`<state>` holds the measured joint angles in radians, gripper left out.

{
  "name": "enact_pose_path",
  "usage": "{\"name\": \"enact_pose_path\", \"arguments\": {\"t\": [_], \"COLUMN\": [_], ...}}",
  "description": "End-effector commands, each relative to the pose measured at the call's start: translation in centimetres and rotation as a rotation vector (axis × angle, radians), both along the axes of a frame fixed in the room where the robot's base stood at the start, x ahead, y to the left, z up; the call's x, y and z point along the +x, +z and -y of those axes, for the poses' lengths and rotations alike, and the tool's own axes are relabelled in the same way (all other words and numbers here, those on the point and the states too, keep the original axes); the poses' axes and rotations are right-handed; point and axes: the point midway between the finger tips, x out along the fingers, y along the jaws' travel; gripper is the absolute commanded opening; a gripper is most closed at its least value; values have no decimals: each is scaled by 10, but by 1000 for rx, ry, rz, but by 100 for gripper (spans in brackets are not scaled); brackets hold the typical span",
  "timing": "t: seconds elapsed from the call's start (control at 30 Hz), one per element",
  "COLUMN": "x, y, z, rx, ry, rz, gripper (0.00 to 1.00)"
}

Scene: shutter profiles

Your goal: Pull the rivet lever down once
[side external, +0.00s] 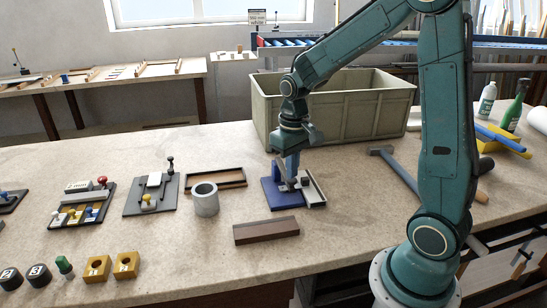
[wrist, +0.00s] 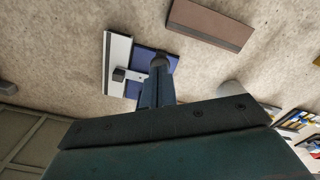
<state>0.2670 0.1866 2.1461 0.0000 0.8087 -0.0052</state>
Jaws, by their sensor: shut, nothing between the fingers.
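A blue-based fixture (side external: 272,196), which I take to be the riveting device, stands on the bench with a pale profile (side external: 313,190) along its right side. In the wrist view the blue base (wrist: 138,90) and pale profile (wrist: 117,65) show beyond my fingers. My gripper (side external: 291,177) points down over the fixture, shut and empty. In the wrist view a dark rounded end (wrist: 160,62) shows at the tips of my gripper (wrist: 158,78); I cannot tell whether it is the lever or whether they touch. The lever is otherwise mostly hidden.
A brown block (side external: 266,230) lies in front of the fixture. A grey cup (side external: 205,203) and a brown tray (side external: 222,182) stand left. A large beige bin (side external: 350,112) is behind, a hammer (side external: 395,167) to the right. Small fixtures (side external: 150,193) stand farther left.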

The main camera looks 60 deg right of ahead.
Motion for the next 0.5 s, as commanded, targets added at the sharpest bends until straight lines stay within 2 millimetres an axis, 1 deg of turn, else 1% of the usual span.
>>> {"name": "enact_pose_path", "arguments": {"t": [0.5], "x": [0], "y": [-8], "z": [0], "rx": [0], "ry": [0], "rz": [0], "gripper": [0]}}
